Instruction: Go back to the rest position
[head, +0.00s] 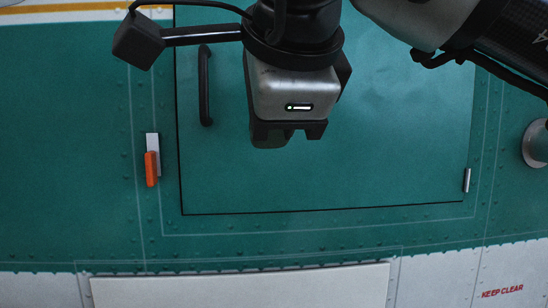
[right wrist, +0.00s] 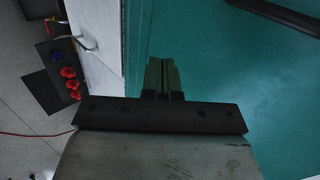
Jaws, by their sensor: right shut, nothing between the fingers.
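My right gripper (head: 287,135) hangs in front of the green door panel (head: 390,150) at the upper middle of the head view. In the right wrist view its two fingers (right wrist: 164,76) are together with nothing between them. The panel has a thin black outline and a black bar handle (head: 206,85), left of the gripper and apart from it. My left gripper is out of view.
An orange and white latch (head: 151,168) sits left of the panel edge. A small metal fitting (head: 467,180) is at its right edge. A round fitting (head: 537,143) is at far right. Several red items (right wrist: 69,84) lie at the left of the right wrist view, near grey floor.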

